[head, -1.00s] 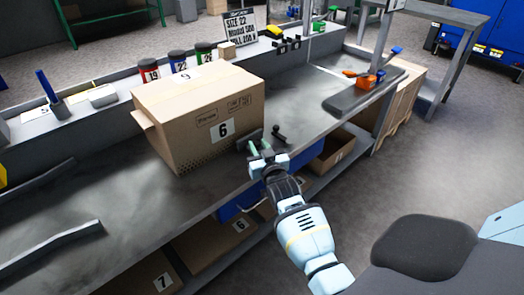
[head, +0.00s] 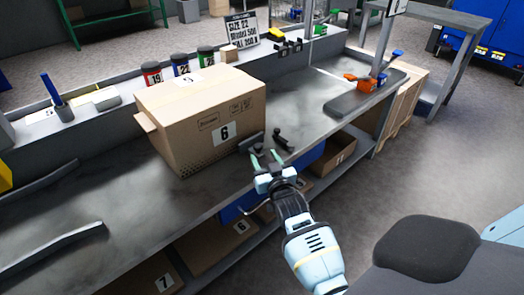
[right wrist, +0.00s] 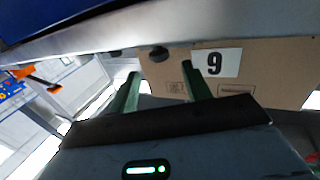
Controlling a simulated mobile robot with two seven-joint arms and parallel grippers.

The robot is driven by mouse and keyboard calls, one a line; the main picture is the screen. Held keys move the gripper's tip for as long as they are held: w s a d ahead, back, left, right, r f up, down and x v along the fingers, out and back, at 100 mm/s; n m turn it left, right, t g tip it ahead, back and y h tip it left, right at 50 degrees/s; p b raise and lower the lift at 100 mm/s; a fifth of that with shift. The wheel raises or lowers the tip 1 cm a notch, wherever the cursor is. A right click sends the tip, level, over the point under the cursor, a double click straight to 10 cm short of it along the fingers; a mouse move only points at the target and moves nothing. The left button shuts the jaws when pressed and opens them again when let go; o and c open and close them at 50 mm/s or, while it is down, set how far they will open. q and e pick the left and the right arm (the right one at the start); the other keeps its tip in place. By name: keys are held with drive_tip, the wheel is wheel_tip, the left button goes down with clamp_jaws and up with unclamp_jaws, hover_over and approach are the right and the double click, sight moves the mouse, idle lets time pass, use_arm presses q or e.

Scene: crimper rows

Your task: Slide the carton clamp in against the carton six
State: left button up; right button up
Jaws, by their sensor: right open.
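The carton six (head: 190,140) is a brown box with a white 6 label, standing on the grey bench. Its label shows upside down in the right wrist view (right wrist: 215,62). The carton clamp (head: 252,143) is a dark pad by the carton's lower right corner, with a dark knobbed part (head: 283,140) to its right. I cannot tell whether the pad touches the carton. My right gripper (head: 266,158) is open and empty, its green fingers just on the near side of the clamp. In the right wrist view the fingers (right wrist: 165,85) stand apart. My left gripper is out of view.
Several labelled jars (head: 180,64) and a size sign (head: 243,27) stand behind the carton. A dark mat (head: 352,100) with orange and blue tools lies at right. Dark rails (head: 50,250) lie at left. Boxes (head: 222,243) sit on the shelf below. The bench beyond the clamp is clear.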

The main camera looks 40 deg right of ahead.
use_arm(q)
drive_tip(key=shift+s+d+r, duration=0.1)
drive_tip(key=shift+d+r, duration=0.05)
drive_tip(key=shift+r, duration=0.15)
use_arm(e)
drive_tip(key=v, duration=0.3)
drive_tip(key=shift+s, duration=0.2)
